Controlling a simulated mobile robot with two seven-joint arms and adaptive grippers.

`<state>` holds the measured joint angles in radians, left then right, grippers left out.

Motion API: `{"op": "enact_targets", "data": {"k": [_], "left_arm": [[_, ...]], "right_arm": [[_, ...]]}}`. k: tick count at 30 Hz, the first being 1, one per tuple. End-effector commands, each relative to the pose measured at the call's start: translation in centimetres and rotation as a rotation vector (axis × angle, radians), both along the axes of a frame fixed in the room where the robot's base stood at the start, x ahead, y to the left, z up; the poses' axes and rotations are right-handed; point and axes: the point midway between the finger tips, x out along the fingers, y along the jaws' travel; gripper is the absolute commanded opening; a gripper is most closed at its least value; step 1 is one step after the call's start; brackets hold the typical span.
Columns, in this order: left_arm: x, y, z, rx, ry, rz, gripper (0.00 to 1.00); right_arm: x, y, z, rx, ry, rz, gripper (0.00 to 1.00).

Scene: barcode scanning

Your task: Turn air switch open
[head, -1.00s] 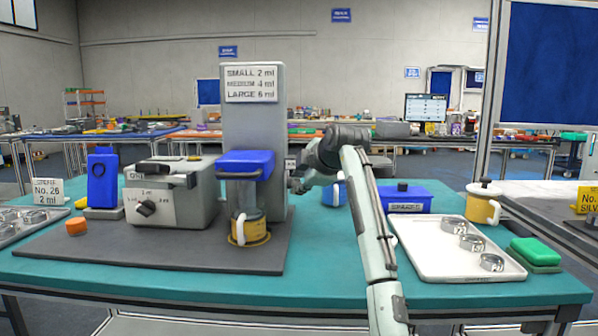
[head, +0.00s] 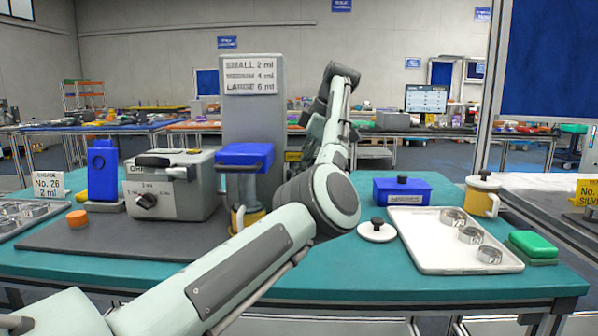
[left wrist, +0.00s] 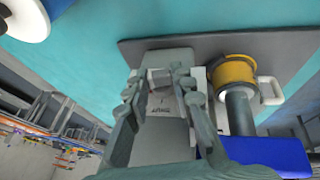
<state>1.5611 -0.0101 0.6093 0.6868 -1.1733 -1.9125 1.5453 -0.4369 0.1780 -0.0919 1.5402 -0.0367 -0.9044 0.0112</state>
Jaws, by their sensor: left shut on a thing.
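The grey column (head: 252,120) with the size sign stands behind the blue-topped press (head: 243,157). In the left wrist view, a small grey block (left wrist: 160,78), apparently the air switch, sits on the column's side above lettering too small to read surely. My left gripper (left wrist: 158,86) has its fingers on either side of this block and is shut on it. In the head view my left arm reaches up to the column's right side; its fingertips are hidden there. The switch is hidden in the head view too. My right gripper is not in view.
A yellow cup (left wrist: 235,70) stands under the press, beside the gripper. A grey box with a knob (head: 172,190) is to the left. A white lid (head: 377,231), blue box (head: 403,190) and white tray (head: 440,254) are to the right. Teal table shows between.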

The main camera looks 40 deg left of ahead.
Motion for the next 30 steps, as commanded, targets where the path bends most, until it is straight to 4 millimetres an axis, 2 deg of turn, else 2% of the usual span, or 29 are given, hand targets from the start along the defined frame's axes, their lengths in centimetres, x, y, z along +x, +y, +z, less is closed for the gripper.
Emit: {"op": "enact_targets", "data": {"k": [12, 29, 30], "left_arm": [[0.05, 0.08, -0.11, -0.048, 0.078, 0.000, 0.00], [0.11, -0.01, -0.18, -0.055, 0.087, 0.000, 0.00], [0.11, -0.01, -0.18, -0.055, 0.087, 0.000, 0.27]], "right_arm": [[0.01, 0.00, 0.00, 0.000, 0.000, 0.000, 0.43], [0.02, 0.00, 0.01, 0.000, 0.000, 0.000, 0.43], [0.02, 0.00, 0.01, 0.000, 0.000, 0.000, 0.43]]}}
